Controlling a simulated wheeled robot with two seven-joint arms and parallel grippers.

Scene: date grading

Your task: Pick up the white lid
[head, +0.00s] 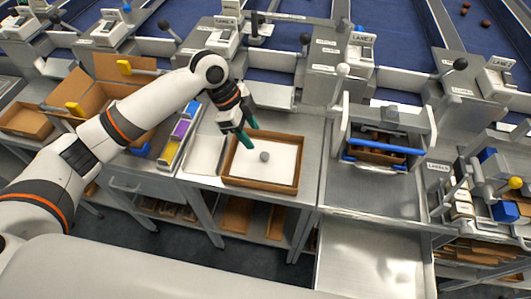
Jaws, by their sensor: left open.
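The white lid (247,165) appears as a flat white panel inside the brown rim of a shallow wooden box (261,188) on the middle worktop. A small round grey knob (264,156) stands near its middle. My left gripper (248,132) is open, its green fingers spread over the back left part of the box, apart from the knob. Nothing is between the fingers. The fingers hide a little of the box's back left corner. I cannot tell their exact height above the lid. My right gripper is not in view.
A pale flat plate (204,155) lies left of the box, beside a tray of coloured blocks (179,135). An open cardboard box (97,87) stands further left. A framed press with a blue bar (384,146) stands to the right. The steel top (368,198) before it is clear.

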